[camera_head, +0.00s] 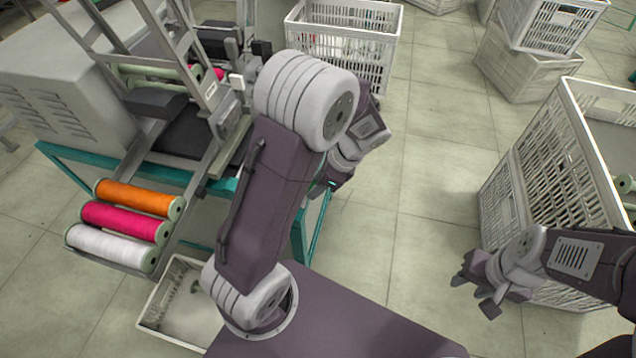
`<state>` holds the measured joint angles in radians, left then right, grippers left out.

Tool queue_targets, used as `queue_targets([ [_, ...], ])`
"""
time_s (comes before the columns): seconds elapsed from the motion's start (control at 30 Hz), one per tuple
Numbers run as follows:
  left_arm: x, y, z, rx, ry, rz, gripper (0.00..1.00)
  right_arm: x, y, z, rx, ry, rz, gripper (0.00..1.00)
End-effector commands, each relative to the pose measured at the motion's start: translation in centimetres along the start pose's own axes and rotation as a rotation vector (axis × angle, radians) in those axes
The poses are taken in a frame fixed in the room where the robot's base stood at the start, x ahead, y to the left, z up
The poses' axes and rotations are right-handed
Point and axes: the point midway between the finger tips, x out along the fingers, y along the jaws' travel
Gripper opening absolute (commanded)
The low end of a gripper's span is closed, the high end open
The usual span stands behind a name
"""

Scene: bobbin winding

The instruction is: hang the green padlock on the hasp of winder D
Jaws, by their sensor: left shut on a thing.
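My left gripper (327,184) is beside the right side of a grey winder (80,75), above the teal frame. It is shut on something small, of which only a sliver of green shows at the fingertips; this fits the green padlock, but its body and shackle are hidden. No hasp can be made out; my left arm covers part of the winder's right side. No letter can be read on the winder. My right gripper (478,292) is open and empty at the lower right, beside a white crate.
Orange (135,198), pink (122,222) and white bobbins (110,248) lie on the winder's front rack. A white bin (153,312) stands below. White crates stand at the back (344,12) and right (535,165). The floor (420,170) between is clear.

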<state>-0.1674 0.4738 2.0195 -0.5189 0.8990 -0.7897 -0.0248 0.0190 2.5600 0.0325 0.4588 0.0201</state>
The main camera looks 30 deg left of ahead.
Motion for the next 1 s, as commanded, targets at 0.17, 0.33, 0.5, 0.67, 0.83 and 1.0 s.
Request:
queue_targets([
  [0.17, 0.6, 0.0, 0.0, 0.000, -0.001, 0.000, 0.00, 0.3, 0.0, 0.0, 0.000, 0.000, 0.000, 0.38],
  [0.33, 1.2, 0.0, 0.0, 0.000, 0.000, 0.000, 0.00, 0.6, 0.0, 0.1, 0.000, 0.000, 0.000, 0.38],
  [0.5, 1.6, 0.0, 0.0, -0.001, 0.000, 0.001, 0.00, 0.8, 0.0, 0.1, 0.000, 0.000, 0.000, 0.38],
  [0.67, 1.6, 0.0, 0.0, -0.001, 0.000, 0.001, 0.00, 0.7, 0.0, 0.1, 0.000, 0.000, 0.000, 0.38],
  [0.83, 1.6, 0.0, 0.0, 0.000, 0.000, 0.001, 0.00, 0.7, 0.0, 0.1, 0.000, 0.000, 0.000, 0.38],
  [1.0, 1.6, 0.1, -0.3, 0.000, 0.000, 0.001, 0.00, 0.6, 0.0, 0.1, 0.000, 0.000, 0.000, 0.38],
])
